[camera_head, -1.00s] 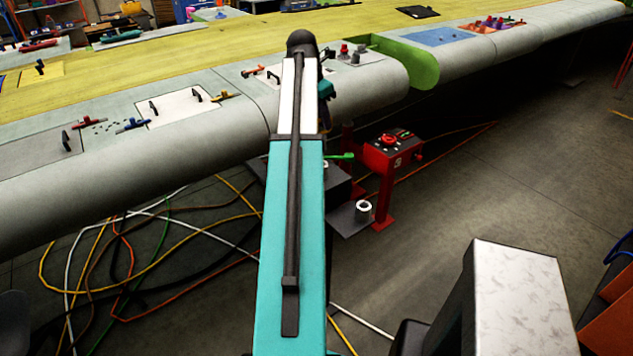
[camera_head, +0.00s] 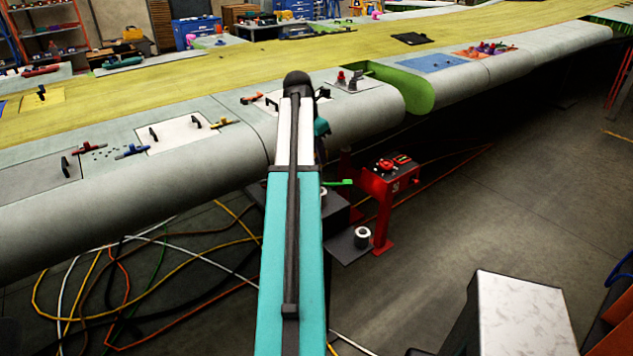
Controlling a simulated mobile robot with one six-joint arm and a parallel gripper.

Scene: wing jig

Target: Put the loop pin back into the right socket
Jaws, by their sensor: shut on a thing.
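My arm (camera_head: 292,245) reaches up the middle of the picture towards the wing's front edge. A teal wrist part (camera_head: 321,126) shows just right of its far end. My gripper is hidden behind the arm, so its jaws and anything in them do not show. I cannot make out the loop pin for sure. A short grey cylinder with a pale ring top (camera_head: 362,236) stands on a dark plate below the wing; I cannot tell whether it is the right socket. A similar pale ring (camera_head: 323,191) is partly covered by the arm.
A red stand (camera_head: 383,228) with a control box stands right of the arm; a green bar (camera_head: 338,183) juts out nearby. The long grey wing (camera_head: 190,165) crosses behind, with handled panels. Cables (camera_head: 105,290) lie on the floor at left.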

